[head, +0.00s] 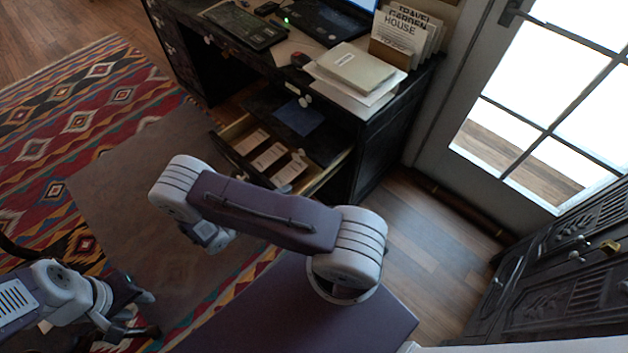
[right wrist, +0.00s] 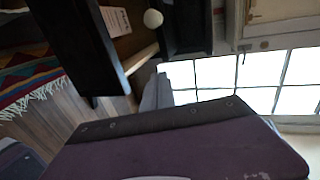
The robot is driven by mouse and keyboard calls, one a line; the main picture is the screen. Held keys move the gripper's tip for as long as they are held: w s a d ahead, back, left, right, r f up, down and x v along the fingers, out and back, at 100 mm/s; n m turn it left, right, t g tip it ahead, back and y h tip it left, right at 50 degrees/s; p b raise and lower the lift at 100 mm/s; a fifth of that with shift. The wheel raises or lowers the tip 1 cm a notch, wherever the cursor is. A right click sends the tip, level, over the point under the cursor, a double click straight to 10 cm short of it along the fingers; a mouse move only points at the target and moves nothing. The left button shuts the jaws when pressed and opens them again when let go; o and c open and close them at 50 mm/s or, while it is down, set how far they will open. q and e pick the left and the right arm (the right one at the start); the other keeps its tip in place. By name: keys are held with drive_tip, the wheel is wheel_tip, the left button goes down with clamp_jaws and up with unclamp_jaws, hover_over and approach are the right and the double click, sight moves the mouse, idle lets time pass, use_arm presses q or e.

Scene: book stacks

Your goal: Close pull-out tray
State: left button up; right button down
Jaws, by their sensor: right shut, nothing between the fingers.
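The pull-out tray (head: 328,145) is a dark flat board that sticks out from the black desk, above an open drawer. A blue flat item (head: 299,117) lies on it. A pale round knob (head: 298,155) shows at the tray's front edge; a pale knob (right wrist: 152,18) also shows in the right wrist view. My right gripper (right wrist: 156,92) is shut and empty in the right wrist view, apart from the knob; in the head view my arm hides it. My left gripper (head: 148,313) is open and empty at the lower left, far from the tray.
The open drawer (head: 240,128) holds several pale cards. The desk (head: 395,105) carries a keyboard (head: 245,25), a laptop and papers. A glazed door (head: 480,135) and a dark carved cabinet (head: 565,260) stand at right. Wood floor (head: 425,240) is clear between desk and cabinet.

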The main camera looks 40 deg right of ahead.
sight(321, 166)
drive_tip(key=shift+s+d+r, duration=0.1)
drive_tip(key=shift+d+r, duration=0.05)
drive_tip(key=x, duration=1.2)
drive_tip(key=shift+d+r+b, duration=0.3)
drive_tip(key=shift+d+r, duration=0.05)
drive_tip(key=shift+d, duration=0.45)
drive_tip(key=shift+d+r, duration=0.1)
